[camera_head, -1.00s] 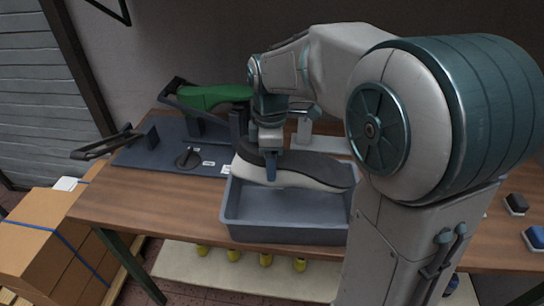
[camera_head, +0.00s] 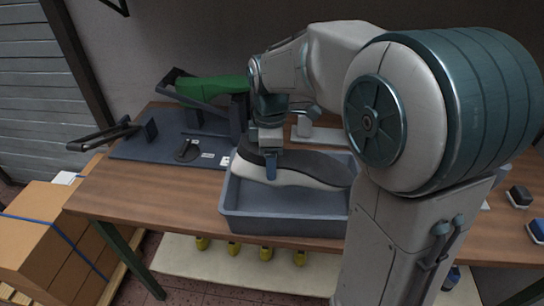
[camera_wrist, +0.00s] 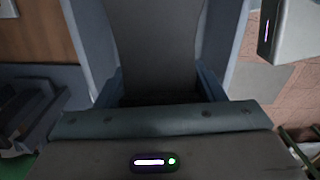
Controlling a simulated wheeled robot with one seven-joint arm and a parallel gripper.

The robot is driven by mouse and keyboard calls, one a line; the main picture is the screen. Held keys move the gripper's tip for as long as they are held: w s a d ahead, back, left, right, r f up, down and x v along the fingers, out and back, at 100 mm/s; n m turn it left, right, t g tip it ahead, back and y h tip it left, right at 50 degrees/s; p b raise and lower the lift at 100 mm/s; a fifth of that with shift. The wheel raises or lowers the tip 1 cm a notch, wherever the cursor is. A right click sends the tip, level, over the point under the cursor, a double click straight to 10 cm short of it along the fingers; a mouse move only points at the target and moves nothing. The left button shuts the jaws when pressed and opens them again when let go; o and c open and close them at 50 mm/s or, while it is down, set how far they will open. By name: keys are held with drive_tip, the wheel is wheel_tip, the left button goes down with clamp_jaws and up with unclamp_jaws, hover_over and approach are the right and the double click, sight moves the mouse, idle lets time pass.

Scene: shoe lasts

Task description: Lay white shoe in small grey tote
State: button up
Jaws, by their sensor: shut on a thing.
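The white shoe (camera_head: 300,177), white along its lower side with a dark top, is held level over the small grey tote (camera_head: 275,224). My gripper (camera_head: 270,167) is shut on the shoe near its left end. The shoe's right end is hidden behind my arm. The tote stands on the wooden table and its visible floor is bare. In the wrist view the shoe's dark top (camera_wrist: 152,40) fills the space between my fingers (camera_wrist: 150,90), with the tote's walls on both sides.
A dark fixture board (camera_head: 150,146) with a green shoe last (camera_head: 212,86) stands behind and left of the tote. Brushes (camera_head: 519,195) lie at the right. Cardboard boxes (camera_head: 45,235) stand left of the table. The table's front left (camera_head: 150,205) is clear.

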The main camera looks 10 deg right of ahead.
drive_tip(key=o, duration=1.4)
wheel_tip(320, 180, up, 14)
drive_tip(key=shift+w+f+p, duration=0.1)
drive_tip(key=shift+w+p, duration=0.05)
drive_tip(key=shift+p, duration=0.2)
drive_tip(key=s+d+f+m+t, duration=0.1)
drive_tip(key=s+d+f+m, duration=0.1)
drive_tip(key=s+f+m, duration=0.2)
drive_tip(key=s+d+f+m+t, duration=0.1)
drive_tip(key=s+d+f+m, duration=0.1)
drive_tip(key=s+f+m, duration=0.3)
drive_tip(key=s+d+f+m+t, duration=0.1)
drive_tip(key=s+d+f+m, duration=0.1)
drive_tip(key=s+f+m, duration=0.2)
drive_tip(key=shift+s+f+m, duration=0.2)
drive_tip(key=shift+s+m, duration=1.05)
drive_tip(key=shift+m, duration=0.45)
